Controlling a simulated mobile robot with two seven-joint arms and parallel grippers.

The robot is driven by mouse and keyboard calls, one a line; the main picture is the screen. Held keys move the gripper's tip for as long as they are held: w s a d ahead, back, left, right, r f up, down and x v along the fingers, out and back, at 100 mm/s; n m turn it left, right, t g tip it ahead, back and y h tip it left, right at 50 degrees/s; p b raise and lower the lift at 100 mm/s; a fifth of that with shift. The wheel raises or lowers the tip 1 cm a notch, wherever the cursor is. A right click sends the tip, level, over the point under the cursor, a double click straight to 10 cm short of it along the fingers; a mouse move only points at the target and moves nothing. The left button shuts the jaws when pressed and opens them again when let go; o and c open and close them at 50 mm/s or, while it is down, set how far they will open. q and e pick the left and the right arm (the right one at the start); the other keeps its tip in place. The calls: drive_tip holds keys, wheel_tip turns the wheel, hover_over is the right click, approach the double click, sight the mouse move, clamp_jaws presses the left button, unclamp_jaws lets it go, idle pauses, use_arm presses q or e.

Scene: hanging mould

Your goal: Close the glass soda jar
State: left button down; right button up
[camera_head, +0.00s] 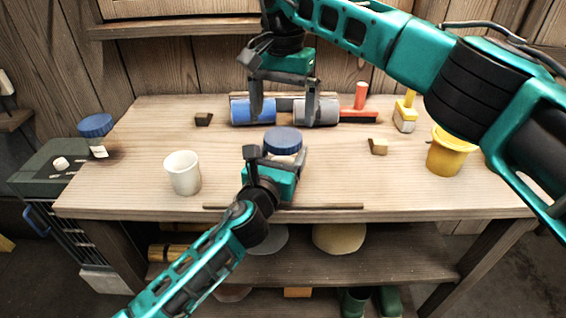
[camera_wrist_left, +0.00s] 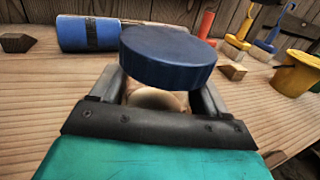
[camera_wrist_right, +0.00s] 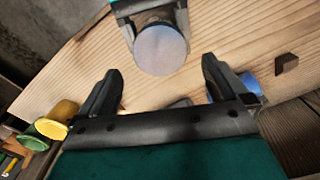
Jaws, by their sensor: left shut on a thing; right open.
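The jar (camera_head: 281,157) has a wide blue lid (camera_head: 283,139) on top. My left gripper (camera_head: 275,157) is shut on the jar below the lid, near the front middle of the bench. In the left wrist view the blue lid (camera_wrist_left: 168,56) looks slightly tilted above the pale jar body (camera_wrist_left: 155,99). I cannot tell whether it is fully seated. My right gripper (camera_head: 284,106) is open and empty, behind the jar and in front of the blue and grey cylinders. The right wrist view shows a pale round top (camera_wrist_right: 161,48) at the left gripper, beyond my right fingers.
A blue cylinder (camera_head: 252,111) and a grey cylinder (camera_head: 321,112) lie at the back. A white cup (camera_head: 182,173) stands left and a yellow pot (camera_head: 447,155) right. Another blue-lidded container (camera_head: 96,126) is left of the bench (camera_head: 345,178). Small wooden blocks (camera_head: 378,147) lie about.

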sight(283, 136)
wheel_tip(283, 136, down, 6)
drive_tip(key=shift+r, duration=0.15)
idle(0.3)
